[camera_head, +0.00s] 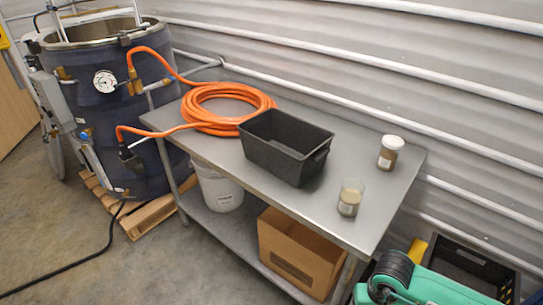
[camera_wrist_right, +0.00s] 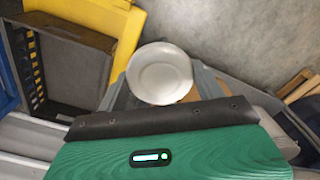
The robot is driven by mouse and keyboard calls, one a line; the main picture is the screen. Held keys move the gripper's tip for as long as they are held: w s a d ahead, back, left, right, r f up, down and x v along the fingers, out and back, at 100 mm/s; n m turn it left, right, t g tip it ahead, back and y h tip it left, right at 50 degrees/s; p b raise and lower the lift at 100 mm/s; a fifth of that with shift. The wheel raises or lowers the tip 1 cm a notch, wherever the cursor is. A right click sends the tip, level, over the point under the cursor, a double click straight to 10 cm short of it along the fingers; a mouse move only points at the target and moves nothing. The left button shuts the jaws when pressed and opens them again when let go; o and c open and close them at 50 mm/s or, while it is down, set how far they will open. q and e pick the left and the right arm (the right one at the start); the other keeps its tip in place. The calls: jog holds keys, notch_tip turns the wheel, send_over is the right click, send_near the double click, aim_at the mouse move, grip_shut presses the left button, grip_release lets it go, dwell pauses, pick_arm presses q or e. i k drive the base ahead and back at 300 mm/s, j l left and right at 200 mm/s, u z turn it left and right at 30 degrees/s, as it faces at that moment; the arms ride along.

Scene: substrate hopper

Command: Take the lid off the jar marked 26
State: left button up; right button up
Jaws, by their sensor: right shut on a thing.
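Two small jars stand on the metal table in the head view. The nearer jar (camera_head: 349,198) has no lid, clear upper walls and pale brown contents in its lower part. The farther jar (camera_head: 389,154) has a white lid on and brown contents. The numbers on their labels are too small to read. In the right wrist view a round white lid (camera_wrist_right: 160,73) is between the fingers of my right gripper (camera_wrist_right: 162,82), which is shut on it. Its underside is hidden. My green right arm shows at the bottom right of the head view. My left gripper is not in view.
The metal table (camera_head: 272,202) also holds a black bin (camera_head: 286,150) and a coiled orange hose (camera_head: 205,112). A cardboard box (camera_head: 292,258) and a white bucket (camera_head: 217,188) are below. A large dark vessel (camera_head: 105,110) stands left. The wall is close behind the table.

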aim_at(352, 189)
jog(key=i+j, duration=0.15)
jog(key=j, duration=0.2)
jog(key=i+j, duration=0.15)
jog(key=j, duration=0.2)
jog(key=i+j+z, duration=0.1)
jog(key=j, duration=0.25)
jog(key=i+j, duration=0.4)
jog(key=j, duration=0.35)
jog(key=i+j+z, duration=0.1)
jog(key=j, duration=0.25)
jog(key=i+j, duration=0.15)
jog(key=j, duration=0.2)
jog(key=i+j+z, duration=0.1)
jog(key=j, duration=0.3)
jog(key=i, duration=0.05)
